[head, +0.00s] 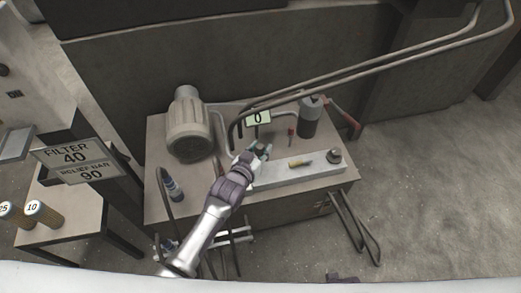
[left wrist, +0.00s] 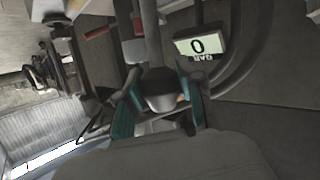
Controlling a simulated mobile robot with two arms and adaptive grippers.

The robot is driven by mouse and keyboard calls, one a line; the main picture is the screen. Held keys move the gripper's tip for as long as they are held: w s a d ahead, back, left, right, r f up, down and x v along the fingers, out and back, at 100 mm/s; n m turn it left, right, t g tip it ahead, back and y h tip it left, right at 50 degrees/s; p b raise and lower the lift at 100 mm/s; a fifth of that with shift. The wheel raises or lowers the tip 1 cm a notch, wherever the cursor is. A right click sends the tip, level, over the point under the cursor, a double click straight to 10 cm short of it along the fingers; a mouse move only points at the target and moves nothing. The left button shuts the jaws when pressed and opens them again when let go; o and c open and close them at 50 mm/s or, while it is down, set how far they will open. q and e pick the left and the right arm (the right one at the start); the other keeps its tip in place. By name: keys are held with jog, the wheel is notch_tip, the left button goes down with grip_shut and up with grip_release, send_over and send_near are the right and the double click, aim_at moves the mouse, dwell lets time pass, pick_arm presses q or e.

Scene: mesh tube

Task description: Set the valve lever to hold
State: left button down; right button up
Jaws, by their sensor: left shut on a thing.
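My left gripper (head: 262,150) reaches over the bench to the rear end of the pale block. In the left wrist view, its teal-padded fingers (left wrist: 158,103) are shut on the dark grey rounded end of the valve lever (left wrist: 160,82), whose shaft runs up the picture. In the head view the gripper largely hides this part, and its position mark cannot be read. A display (head: 258,118) behind the gripper reads 0; it also shows in the left wrist view (left wrist: 198,46) with "BAR" below. My right gripper is not in view.
A motor-like housing (head: 187,125) stands left on the bench (head: 160,205). A dark cylinder (head: 310,117), a red handle (head: 346,118) and a small red-topped part (head: 291,131) are at the back right. Pipes (head: 375,66) cross above.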

pick_arm(q)
jog(key=shift+w+a+r, duration=0.1)
jog(key=shift+w, duration=0.05)
jog(key=c, duration=0.7)
grip_release()
jog(key=shift+s, duration=0.2)
jog(key=v, duration=1.1)
jog(key=shift+s+a+r, duration=0.1)
jog(key=shift+s+a, duration=0.05)
jog(key=shift+s, duration=0.15)
